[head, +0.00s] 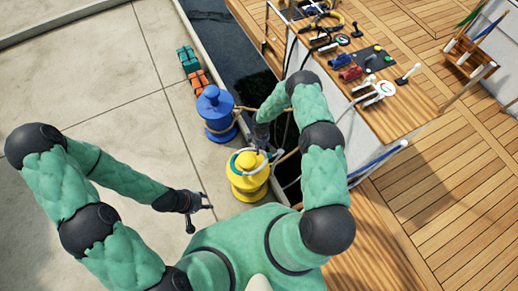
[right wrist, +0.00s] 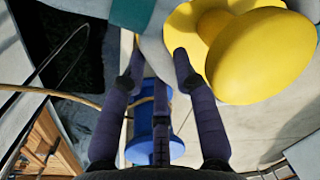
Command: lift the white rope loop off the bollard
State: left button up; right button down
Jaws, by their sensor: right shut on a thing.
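The yellow bollard (head: 248,186) stands on the quay edge; its rounded yellow head also shows in the right wrist view (right wrist: 262,58). The white rope loop (head: 235,160), with teal parts, lies around the upper part of this bollard. My right gripper (head: 265,148) is at the far side of the bollard, its fingers closed on the loop. In the right wrist view the pale rope (right wrist: 154,45) passes between the two fingertips beside the yellow head. The loop's far side is partly hidden by the gripper. My left gripper (head: 203,213) is open and empty, left of the bollard.
A blue bollard (head: 217,115) with tan rope stands just beyond. Orange and teal objects (head: 194,68) lie along the quay edge. Dark water (head: 240,65) separates quay and boat. A wooden console (head: 385,95) stands right of my right arm. The quay at left is clear.

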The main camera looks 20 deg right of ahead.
notch_tip(320, 180, up, 11)
jog(key=p, duration=0.6)
dwell(1.2)
jog(key=shift+r, duration=0.1)
dwell(0.4)
jog(key=s+a+r+m+t, duration=0.1)
jog(key=r+m, duration=0.8)
jog(key=r, duration=2.2)
jog(key=shift+s+a+m, duration=0.4)
jog(key=shift+s+a, duration=0.7)
jog(key=shift+s, duration=0.05)
